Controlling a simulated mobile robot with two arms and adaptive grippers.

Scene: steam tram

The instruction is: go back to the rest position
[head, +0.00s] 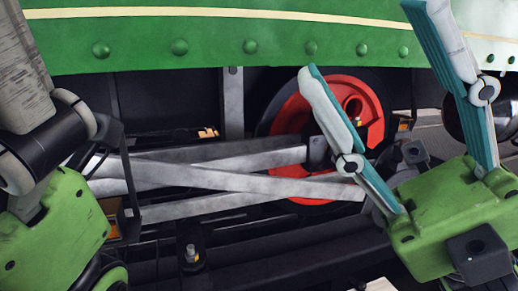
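My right gripper (369,38) is at the right of the head view. Its two white fingers with teal pads stand wide apart, pointing up and to the left from a green housing. Nothing is held between them; the green side of the tram and part of a red wheel show behind. At the left edge, a green housing of my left arm (62,235) is in view with a dark joint and a worn grey-white part above it. The tips of my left gripper are not clearly seen, and I see nothing held there.
The tram's riveted green side panel (215,42) spans the top. Below it are a red wheel (285,110) and crossing grey rods (220,180), partly behind my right gripper. A dark beam (300,250) runs along the bottom. My arms are close to the running gear in the picture.

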